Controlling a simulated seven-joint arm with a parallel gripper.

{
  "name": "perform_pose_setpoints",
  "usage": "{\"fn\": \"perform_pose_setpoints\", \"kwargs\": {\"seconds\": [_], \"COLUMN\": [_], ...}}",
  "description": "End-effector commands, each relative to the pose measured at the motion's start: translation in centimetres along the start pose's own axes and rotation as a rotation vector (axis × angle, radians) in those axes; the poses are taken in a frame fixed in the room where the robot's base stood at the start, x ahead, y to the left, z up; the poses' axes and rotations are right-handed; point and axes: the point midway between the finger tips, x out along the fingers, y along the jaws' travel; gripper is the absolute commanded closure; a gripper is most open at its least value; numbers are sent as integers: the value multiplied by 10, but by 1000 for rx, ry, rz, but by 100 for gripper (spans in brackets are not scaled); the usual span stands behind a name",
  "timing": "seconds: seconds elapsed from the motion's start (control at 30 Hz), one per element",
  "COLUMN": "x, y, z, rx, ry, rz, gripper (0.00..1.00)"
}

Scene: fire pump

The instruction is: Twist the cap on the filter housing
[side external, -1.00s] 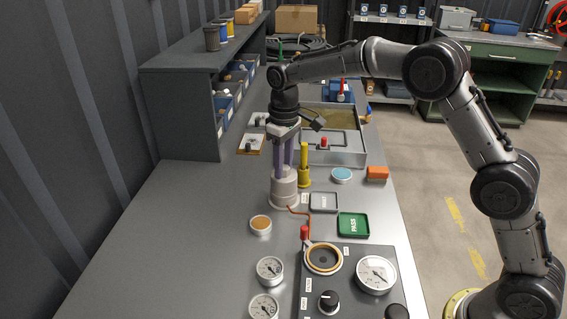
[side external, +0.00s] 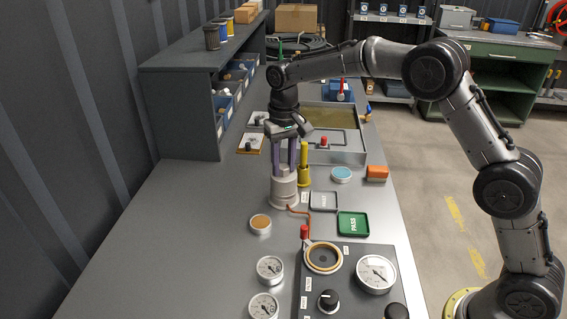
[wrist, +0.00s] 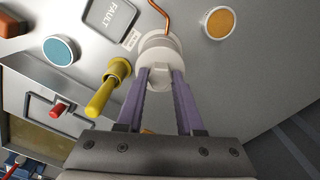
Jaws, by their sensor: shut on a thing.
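The filter housing (side external: 284,194) is a pale round body standing upright on the bench; it also shows in the wrist view (wrist: 172,43). Its pale cap (wrist: 159,78) sits on top, with a raised grip between my fingertips. My gripper (side external: 284,172) points straight down over it. In the wrist view, my gripper's (wrist: 160,84) two purple fingers are shut on the cap from both sides. The fingers partly hide the cap's sides.
A yellow post (side external: 304,165) stands close to the right of the housing. A copper tube (side external: 307,213) runs from its base towards the gauge panel (side external: 345,290). FAULT (side external: 323,201) and green PASS (side external: 353,224) trays lie to the right. The bench at left is clear.

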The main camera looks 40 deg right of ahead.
Motion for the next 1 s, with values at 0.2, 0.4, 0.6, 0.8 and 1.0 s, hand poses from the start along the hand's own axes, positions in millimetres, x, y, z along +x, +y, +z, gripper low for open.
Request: {"fn": "perform_pose_setpoints", "kwargs": {"seconds": [0.2, 0.4, 0.6, 0.8, 1.0], "x": [-2, -2, -2, -2, -2], "y": [0, 0, 0, 0, 1], "z": [-1, -1, 0, 0, 0], "rx": [251, 403, 414, 462, 701], "ry": [4, 4, 4, 4, 4], "rz": [2, 4, 4, 5, 8], "gripper": [100, 100, 100, 100, 100]}}
